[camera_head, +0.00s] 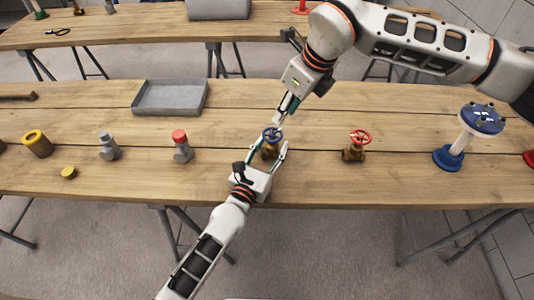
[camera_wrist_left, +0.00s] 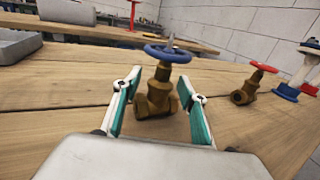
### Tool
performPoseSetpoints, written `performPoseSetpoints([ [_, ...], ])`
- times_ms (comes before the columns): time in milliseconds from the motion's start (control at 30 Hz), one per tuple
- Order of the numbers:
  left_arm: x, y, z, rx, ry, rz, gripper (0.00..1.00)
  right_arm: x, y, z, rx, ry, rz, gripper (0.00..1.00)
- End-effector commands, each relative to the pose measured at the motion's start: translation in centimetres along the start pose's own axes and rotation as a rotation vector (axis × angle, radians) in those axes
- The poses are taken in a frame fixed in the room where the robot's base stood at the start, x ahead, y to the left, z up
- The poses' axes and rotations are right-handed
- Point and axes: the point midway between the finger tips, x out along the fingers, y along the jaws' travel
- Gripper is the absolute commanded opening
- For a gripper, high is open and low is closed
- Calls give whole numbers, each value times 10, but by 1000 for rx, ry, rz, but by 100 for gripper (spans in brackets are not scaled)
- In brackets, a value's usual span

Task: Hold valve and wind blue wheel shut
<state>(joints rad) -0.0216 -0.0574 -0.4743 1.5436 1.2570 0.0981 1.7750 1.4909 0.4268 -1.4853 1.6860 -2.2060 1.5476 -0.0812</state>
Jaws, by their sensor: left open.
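A brass valve with a blue wheel (camera_head: 272,134) stands upright on the wooden table. In the left wrist view the blue wheel (camera_wrist_left: 168,53) tops the brass valve body (camera_wrist_left: 158,98). My left gripper (camera_head: 266,150) is open, with its fingers on either side of the valve body and gaps showing in the left wrist view. My right gripper (camera_head: 285,110) comes down from above, its tips close to the blue wheel. I cannot tell whether it touches the wheel, nor how far its fingers are apart.
A red-wheeled brass valve (camera_head: 356,147) stands to the right, and a blue flanged piece (camera_head: 458,148) farther right. A red-capped fitting (camera_head: 181,147), a grey fitting (camera_head: 108,147) and a yellow-topped piece (camera_head: 38,144) stand to the left. A grey tray (camera_head: 170,111) lies behind.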

Motion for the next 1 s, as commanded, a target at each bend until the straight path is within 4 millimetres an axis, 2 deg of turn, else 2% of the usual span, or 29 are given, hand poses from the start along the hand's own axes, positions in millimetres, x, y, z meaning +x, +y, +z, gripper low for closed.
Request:
performPoseSetpoints([
  [333,5,0,0,0,0,0,42,0,0,0,0,0,0,28],
  [367,5,0,0,0,0,0,39,0,0,0,0,0,0,28],
  [500,5,0,0,0,0,0,3,0,0,0,0,0,0,28],
  [533,5,0,0,0,0,0,0,0,0,0,0,0,0,28],
  [1000,5,0,0,0,0,0,0,0,0,0,0,0,0,28],
])
